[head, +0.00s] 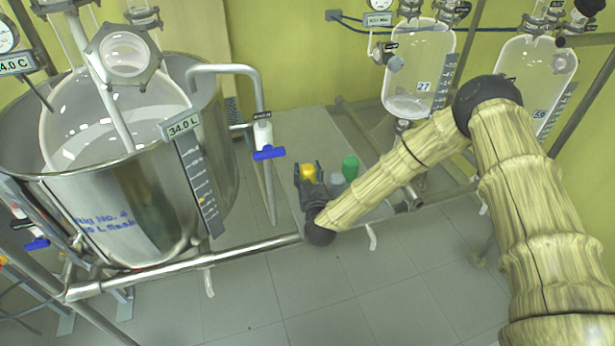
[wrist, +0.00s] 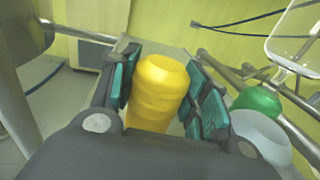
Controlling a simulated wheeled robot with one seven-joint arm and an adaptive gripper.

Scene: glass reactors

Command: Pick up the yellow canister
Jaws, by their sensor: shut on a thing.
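The yellow canister (wrist: 156,90) stands between the two teal-padded fingers of my gripper (wrist: 160,95) in the wrist view. The pads press close on both its sides, and its lower part is hidden by the gripper body. In the head view the canister (head: 308,172) shows as a small yellow top between the dark fingers of my gripper (head: 309,178). From these views I cannot tell whether its base touches the surface under it.
A green canister (head: 350,167) and a whitish one (head: 337,181) stand just right of the gripper, on a grey surface (head: 318,125). A large steel vessel (head: 120,200) with a glass flask is at left. Glass reactors (head: 420,70) hang at the back right. A blue-handled valve (head: 268,153) is nearby.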

